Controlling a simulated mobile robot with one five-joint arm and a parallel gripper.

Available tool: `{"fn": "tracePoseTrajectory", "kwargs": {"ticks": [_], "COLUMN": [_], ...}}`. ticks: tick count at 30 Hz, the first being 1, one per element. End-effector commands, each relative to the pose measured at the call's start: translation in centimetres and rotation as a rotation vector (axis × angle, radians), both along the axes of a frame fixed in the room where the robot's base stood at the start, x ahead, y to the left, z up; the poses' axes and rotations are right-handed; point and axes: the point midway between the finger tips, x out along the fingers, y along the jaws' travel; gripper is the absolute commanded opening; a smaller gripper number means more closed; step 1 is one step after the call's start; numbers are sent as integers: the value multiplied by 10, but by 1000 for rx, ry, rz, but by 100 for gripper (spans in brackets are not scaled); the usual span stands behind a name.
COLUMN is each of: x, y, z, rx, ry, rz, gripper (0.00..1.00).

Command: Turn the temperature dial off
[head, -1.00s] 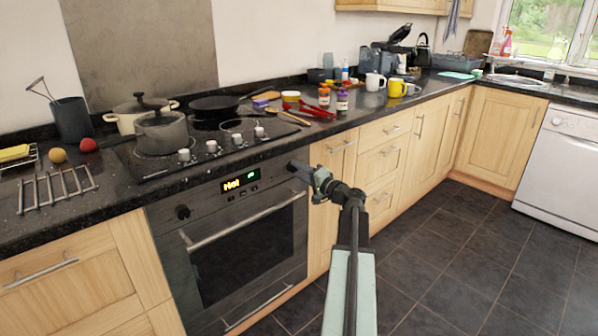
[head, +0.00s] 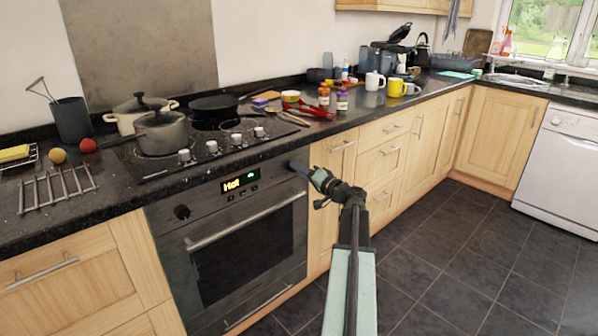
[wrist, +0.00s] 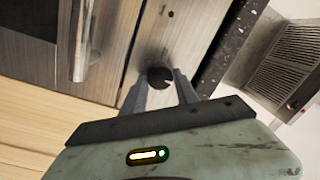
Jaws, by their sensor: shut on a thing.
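The built-in oven (head: 235,300) has a lit display (head: 240,181) that seems to read "Hot". A dark dial (head: 182,212) is at the left end of its panel. At the right end my gripper (head: 302,170) reaches the panel and mostly hides the other dial. In the wrist view that dark round dial (wrist: 159,75) sits between the two fingers of my gripper (wrist: 160,83), which are shut on it. Its pointer mark is too small to read.
The oven's bar handle (head: 245,222) runs below the panel. Pots (head: 161,133) and a pan (head: 214,106) stand on the hob above. The granite worktop (head: 100,205) overhangs the panel. The tiled floor (head: 450,265) at right is clear.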

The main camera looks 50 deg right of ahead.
Motion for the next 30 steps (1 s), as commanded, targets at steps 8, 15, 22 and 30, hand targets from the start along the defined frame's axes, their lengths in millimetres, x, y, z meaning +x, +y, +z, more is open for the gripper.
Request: {"fn": "tracePoseTrajectory", "kwargs": {"ticks": [8,15,22,30], "x": [0,-2,-40,-76], "y": [1,1,2,3], "z": [-1,0,-3,-4], "rx": [-1,0,0,0], "ry": [2,1,1,1], "rz": [1,0,-2,0], "gripper": [57,57,57,57]}}
